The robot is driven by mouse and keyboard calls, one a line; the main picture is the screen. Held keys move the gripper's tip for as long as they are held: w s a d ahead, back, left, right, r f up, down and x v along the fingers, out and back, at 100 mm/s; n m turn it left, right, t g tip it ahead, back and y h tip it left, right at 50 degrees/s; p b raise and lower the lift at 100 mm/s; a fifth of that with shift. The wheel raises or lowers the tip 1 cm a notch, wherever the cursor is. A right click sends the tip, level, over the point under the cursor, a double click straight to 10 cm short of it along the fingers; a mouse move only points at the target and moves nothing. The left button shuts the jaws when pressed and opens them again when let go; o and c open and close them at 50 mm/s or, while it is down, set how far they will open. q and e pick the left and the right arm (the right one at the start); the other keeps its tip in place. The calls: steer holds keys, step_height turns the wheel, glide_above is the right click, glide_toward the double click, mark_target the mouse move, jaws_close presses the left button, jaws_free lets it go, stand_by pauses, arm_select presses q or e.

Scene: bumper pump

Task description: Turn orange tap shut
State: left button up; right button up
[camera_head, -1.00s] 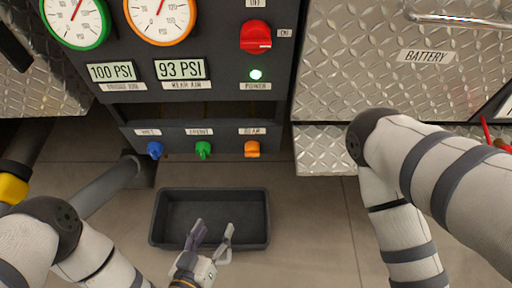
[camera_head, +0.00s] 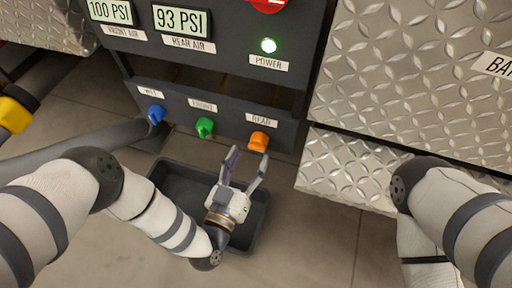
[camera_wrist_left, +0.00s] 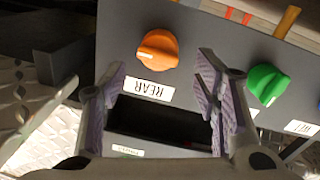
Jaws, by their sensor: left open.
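The orange tap (camera_head: 258,141) sits at the right end of the lower dark panel, under the label reading REAR. It also shows in the left wrist view (camera_wrist_left: 158,50), beyond and between the spread fingers. My left gripper (camera_head: 249,163) is open and empty, just below the orange tap in the head view, with its fingers pointing up at it. The fingers also show in the left wrist view (camera_wrist_left: 165,95), apart from the tap. My right gripper is out of view; only part of my right arm shows.
A green tap (camera_head: 204,127) and a blue tap (camera_head: 155,114) are on the same panel to the left. A black tray (camera_head: 262,226) lies on the floor under my left gripper. A diamond-plate metal box (camera_head: 345,170) stands right of the panel. A grey hose (camera_head: 75,143) runs at left.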

mark_target(254, 149)
arm_select(q)
steer(key=x, duration=0.3)
steer(key=shift+w+f+b, duration=0.1)
steer(key=shift+f+b, duration=0.05)
steer(key=shift+b, duration=0.2)
steer(key=shift+w+d, duration=0.3)
steer(key=shift+w, duration=0.2)
steer(key=c, duration=1.1)
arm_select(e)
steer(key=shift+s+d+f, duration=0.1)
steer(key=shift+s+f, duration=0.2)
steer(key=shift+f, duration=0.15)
